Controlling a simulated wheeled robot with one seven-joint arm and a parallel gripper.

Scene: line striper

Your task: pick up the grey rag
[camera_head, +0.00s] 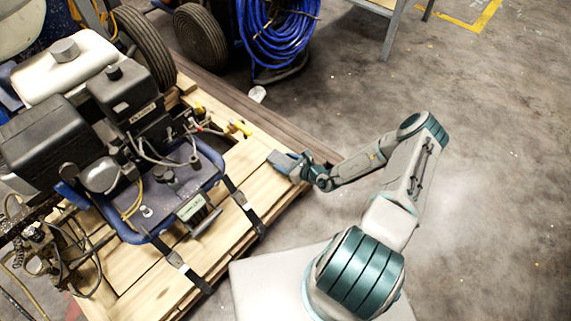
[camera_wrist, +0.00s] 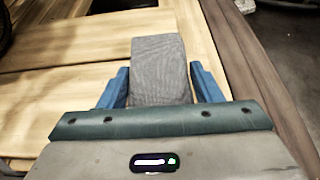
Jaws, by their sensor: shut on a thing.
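The grey rag (camera_wrist: 160,72) is a flat, woven grey piece in the wrist view, lying between the two blue fingers of my gripper (camera_wrist: 160,88). The fingers press on its left and right sides, and its far end reaches out beyond the fingertips. Its near end is hidden behind the gripper's body. In the head view my gripper (camera_head: 291,165) is low over the right edge of the wooden pallet, with the small grey rag (camera_head: 282,160) at its tip. I cannot tell whether the rag touches the boards.
The wooden pallet (camera_head: 255,185) carries an engine machine (camera_head: 120,130) strapped down with dark straps. Behind are black wheels (camera_head: 200,38) and a coiled blue hose (camera_head: 275,35). A small white object (camera_head: 258,94) lies on the floor. The concrete floor (camera_head: 480,170) at right is clear.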

